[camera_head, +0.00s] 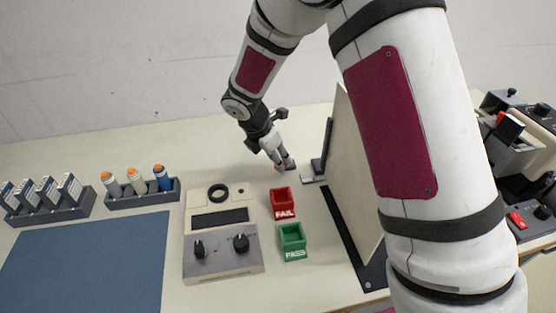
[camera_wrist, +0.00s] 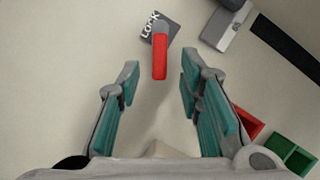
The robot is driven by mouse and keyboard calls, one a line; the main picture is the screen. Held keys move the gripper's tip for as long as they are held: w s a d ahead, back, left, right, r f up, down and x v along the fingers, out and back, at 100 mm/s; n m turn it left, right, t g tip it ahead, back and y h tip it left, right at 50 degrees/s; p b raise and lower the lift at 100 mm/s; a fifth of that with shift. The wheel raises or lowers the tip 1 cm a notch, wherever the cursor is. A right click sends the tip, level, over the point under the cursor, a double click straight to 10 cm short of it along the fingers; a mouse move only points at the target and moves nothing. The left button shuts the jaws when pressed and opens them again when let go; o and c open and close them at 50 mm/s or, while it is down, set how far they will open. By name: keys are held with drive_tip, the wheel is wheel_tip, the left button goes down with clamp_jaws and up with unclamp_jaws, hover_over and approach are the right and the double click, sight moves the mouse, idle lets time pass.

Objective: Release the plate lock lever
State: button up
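The lock lever (camera_wrist: 160,57) is a red bar on a dark grey base (camera_wrist: 152,29) lettered "LOCK", seen in the wrist view. The bar points down the picture, toward the space between my fingers. My gripper (camera_wrist: 160,78) is open, with a teal-padded finger on each side of the bar's near end. I see no finger touching it, and I cannot tell the height between them. In the head view my gripper (camera_head: 281,164) is low over the table, at the dark lock base (camera_head: 290,165); the red bar is mostly hidden there.
An upright cream panel (camera_head: 352,180) on a black base stands right of my gripper, partly behind my arm. A red FAIL bin (camera_head: 283,203) and green PASS bin (camera_head: 292,242) stand in front. A control box (camera_head: 222,262) is left of them. Table behind my gripper is clear.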

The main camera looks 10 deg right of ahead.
drive_tip(key=shift+x, duration=0.9)
clamp_jaws()
drive_tip(key=shift+w+a+f+m+b, duration=0.1)
drive_tip(key=shift+w+m+b, duration=0.25)
drive_tip(key=shift+m+b, duration=0.25)
drive_tip(key=shift+w+a+m+g+h+b, duration=0.1)
drive_tip(key=shift+m+g+h+b, duration=0.2)
drive_tip(key=shift+m, duration=0.2)
unclamp_jaws()
